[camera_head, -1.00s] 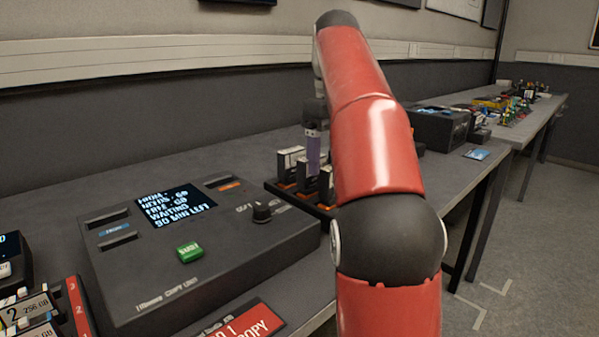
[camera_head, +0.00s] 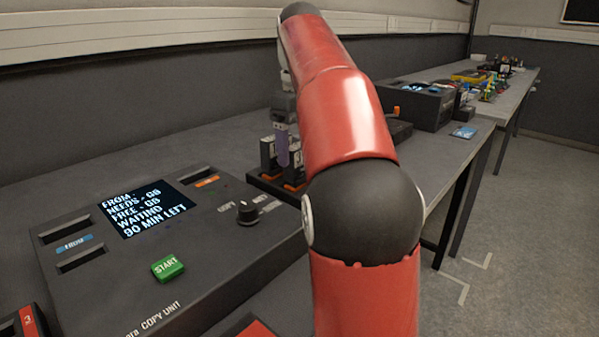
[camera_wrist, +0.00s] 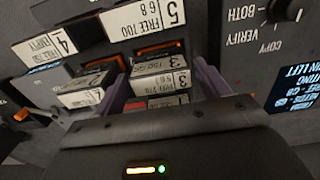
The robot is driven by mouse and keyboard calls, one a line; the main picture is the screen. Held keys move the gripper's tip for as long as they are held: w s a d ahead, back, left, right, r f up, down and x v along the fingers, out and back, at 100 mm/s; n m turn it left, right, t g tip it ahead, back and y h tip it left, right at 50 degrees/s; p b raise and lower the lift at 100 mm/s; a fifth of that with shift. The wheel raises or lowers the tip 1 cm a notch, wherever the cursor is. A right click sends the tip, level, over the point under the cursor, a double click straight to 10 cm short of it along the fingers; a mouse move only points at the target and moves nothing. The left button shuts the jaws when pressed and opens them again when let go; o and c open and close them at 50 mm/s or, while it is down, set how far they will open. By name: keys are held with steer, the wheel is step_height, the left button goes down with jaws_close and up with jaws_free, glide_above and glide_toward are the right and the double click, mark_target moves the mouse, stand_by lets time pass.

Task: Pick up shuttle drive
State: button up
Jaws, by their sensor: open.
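Several drives with white labels stand in a dark rack (camera_head: 262,185) behind the copy unit; in the wrist view they fill the left and middle. No label readably says shuttle, so I cannot tell which is the shuttle drive. My gripper (camera_wrist: 165,78) is open. Its two purple fingers lie on either side of drives labelled 3 (camera_wrist: 160,81) in the wrist view; I cannot tell whether they touch them. Other labels read 5 (camera_wrist: 143,17) and 4 (camera_wrist: 45,47). In the head view one purple finger (camera_head: 282,147) shows at the rack, and my red arm hides the rack's right part.
The copy unit (camera_head: 205,245) with its screen, green START button (camera_head: 168,267) and knob (camera_head: 247,212) stands in front of the rack. A dark box (camera_head: 420,105) and a blue card (camera_head: 464,132) lie farther right on the bench. The floor right of the bench is clear.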

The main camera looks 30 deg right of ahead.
mark_target(294, 175)
steer(key=shift+f, duration=2.25)
steer(key=c, duration=1)
